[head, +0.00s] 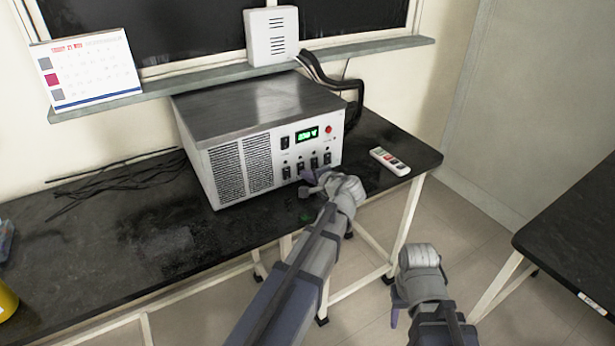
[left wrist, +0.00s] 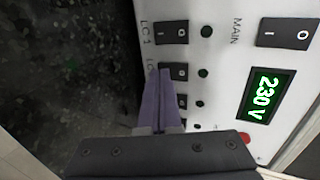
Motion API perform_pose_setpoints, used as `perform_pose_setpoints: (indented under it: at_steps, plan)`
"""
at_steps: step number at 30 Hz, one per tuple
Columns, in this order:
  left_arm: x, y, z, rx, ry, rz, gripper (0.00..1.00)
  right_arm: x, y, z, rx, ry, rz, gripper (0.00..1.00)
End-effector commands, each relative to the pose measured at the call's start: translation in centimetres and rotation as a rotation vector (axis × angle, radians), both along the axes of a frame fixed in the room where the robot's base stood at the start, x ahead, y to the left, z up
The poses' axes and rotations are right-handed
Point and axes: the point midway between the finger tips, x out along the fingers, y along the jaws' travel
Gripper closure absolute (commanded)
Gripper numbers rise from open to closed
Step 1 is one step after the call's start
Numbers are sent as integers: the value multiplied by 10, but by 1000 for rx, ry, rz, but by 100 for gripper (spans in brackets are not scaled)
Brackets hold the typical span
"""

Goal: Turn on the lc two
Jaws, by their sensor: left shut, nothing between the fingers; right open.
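A grey power unit (head: 235,150) stands on a black bench, with a row of several black rocker switches on its front. In the left wrist view the panel appears turned sideways. The LC1 switch (left wrist: 168,33) shows whole. Beside it is the LC two switch (left wrist: 180,71), its label partly hidden by my fingers. My left gripper (head: 312,184) is shut and empty; in the left wrist view its purple fingertips (left wrist: 160,72) are at the LC two switch, and I cannot tell whether they touch it. My right gripper (head: 396,304) is open, low and away from the bench.
The MAIN switch (left wrist: 285,34) and a lit green display (left wrist: 262,93) reading 230 V are on the same panel. A small white box with coloured buttons (head: 390,161) lies right of the unit. Cables (head: 125,180) lie on the bench (head: 120,240) at left.

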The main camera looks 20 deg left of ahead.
Motion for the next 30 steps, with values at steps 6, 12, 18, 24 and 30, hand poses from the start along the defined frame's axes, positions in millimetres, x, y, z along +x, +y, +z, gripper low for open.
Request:
perform_pose_setpoints:
  at_steps: [6, 12, 18, 24, 30]
  plan:
    - [3, 3, -2, -1, -1, 0, 100, 0, 0, -2, 0, 0, 0, 50]
    - [3, 4, 1, 0, 0, 1, 100, 0, 0, 1, 0, 0, 0, 50]
    - [3, 4, 11, 3, -1, 1, 100, 0, 0, 10, 0, 0, 0, 50]
    - [4, 4, 16, 5, -1, 0, 100, 0, 0, 15, 0, 0, 0, 50]
    - [3, 4, 15, 5, -1, 0, 100, 0, 0, 14, 0, 0, 0, 50]
